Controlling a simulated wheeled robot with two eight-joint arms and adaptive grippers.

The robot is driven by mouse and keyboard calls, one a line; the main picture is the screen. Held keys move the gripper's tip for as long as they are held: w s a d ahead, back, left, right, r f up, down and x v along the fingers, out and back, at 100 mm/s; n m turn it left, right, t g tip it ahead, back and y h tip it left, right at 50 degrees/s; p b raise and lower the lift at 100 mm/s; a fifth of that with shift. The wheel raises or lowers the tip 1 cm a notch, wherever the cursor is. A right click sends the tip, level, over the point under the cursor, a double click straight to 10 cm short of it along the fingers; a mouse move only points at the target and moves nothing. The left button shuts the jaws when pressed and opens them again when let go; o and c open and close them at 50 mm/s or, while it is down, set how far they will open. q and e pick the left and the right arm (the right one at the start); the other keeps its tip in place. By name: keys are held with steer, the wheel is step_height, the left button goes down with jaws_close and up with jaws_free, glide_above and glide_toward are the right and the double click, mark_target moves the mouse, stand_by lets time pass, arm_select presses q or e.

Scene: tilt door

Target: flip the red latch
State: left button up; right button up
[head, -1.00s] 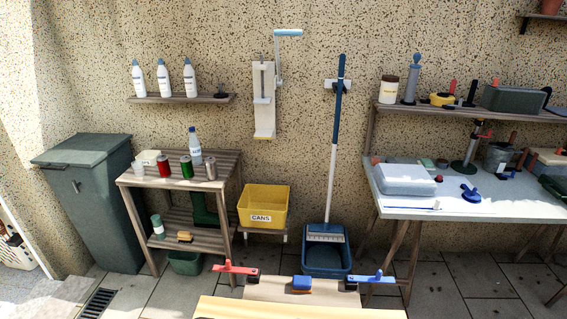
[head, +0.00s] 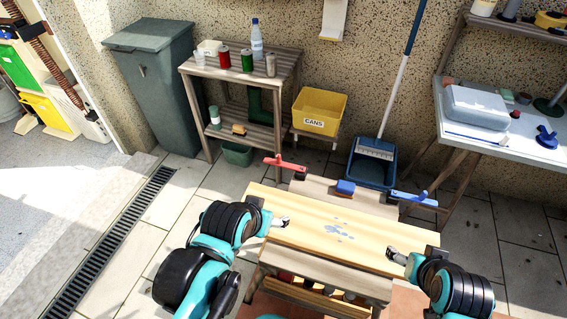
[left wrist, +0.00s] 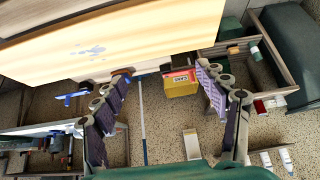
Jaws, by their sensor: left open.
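The red latch (head: 285,163) is a red bar on a dark mount at the far left of the wooden bench, behind the pale board (head: 285,215). A similar blue latch (head: 413,199) sits at the far right. My left gripper (head: 283,222) is over the board's left part, nearer to me than the red latch and apart from it. In the left wrist view my left gripper (left wrist: 163,75) is open with nothing between its fingers.
Behind stand a yellow CANS bin (head: 318,112), a blue dustpan (head: 372,165) and a slatted shelf (head: 190,68). A green bin (head: 160,85) stands left. The board's top is clear apart from blue stains.

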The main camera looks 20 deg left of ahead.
arm_select(q)
steer(key=shift+w+r, duration=0.15)
steer(key=shift+r, duration=0.05)
steer(key=c, duration=0.8)
steer(key=shift+m+g, duration=0.4)
steer(key=shift+g, duration=0.5)
steer(key=w+r, duration=0.1)
steer(key=w, duration=0.1)
steer(key=w+a+r+p, duration=0.1)
steer(key=w+r, duration=0.1)
steer(key=w, duration=0.1)
steer(key=w+r+p, duration=0.1)
steer(key=w+r, duration=0.1)
steer(key=w, duration=0.1)
steer(key=shift+w+a+r, duration=0.1)
steer(key=shift+w+a, duration=0.1)
steer(key=shift+c, duration=0.3)
steer(key=m+g+p, duration=0.2)
steer(key=g+p, duration=0.3)
glide_above(279, 155)
step_height(279, 155, down, 12)
steer(key=shift+a+r, duration=0.1)
step_height(279, 155, down, 8)
steer(key=b, duration=0.2)
steer(key=shift+b, duration=0.35)
